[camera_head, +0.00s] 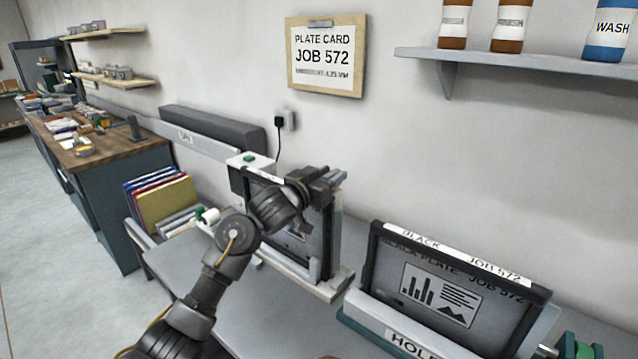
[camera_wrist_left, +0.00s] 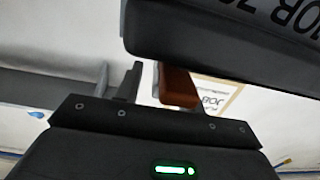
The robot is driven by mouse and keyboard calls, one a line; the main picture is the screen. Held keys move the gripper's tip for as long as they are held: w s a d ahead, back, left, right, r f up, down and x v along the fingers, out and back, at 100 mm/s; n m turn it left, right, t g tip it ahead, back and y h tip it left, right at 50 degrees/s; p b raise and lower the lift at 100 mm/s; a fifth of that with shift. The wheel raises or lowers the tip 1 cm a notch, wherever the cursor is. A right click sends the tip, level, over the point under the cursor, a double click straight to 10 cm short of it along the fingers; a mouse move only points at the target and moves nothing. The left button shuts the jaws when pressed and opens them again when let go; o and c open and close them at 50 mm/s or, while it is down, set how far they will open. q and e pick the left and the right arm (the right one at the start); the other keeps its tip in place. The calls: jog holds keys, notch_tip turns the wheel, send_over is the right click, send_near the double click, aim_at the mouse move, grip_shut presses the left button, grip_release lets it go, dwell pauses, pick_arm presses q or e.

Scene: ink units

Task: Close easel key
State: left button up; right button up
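The easel (camera_head: 329,290) stands on the grey table and holds a dark-framed plate (camera_head: 316,244), partly hidden by my left arm. My left gripper (camera_head: 322,184) is at the top right corner of this frame. In the left wrist view an orange-brown block (camera_wrist_left: 178,86) shows just beyond the gripper body; it may be the easel key, but I cannot tell whether the fingers touch it. A dark frame edge with JOB lettering (camera_wrist_left: 225,38) crosses the upper right of that view. The key's position and the finger gap are unclear. My right gripper is not in view.
A second framed plate (camera_head: 450,285), labelled BLACK JOB 572, leans in a holder (camera_head: 385,318) at the right. Colourful folders (camera_head: 165,203) stand left of the easel. A job card (camera_head: 326,55) and a bottle shelf (camera_head: 530,62) are on the wall.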

pick_arm(q)
jog(key=b+v, duration=0.1)
jog(key=v, duration=0.9)
jog(key=shift+b, duration=0.35)
jog(key=shift+f, duration=0.1)
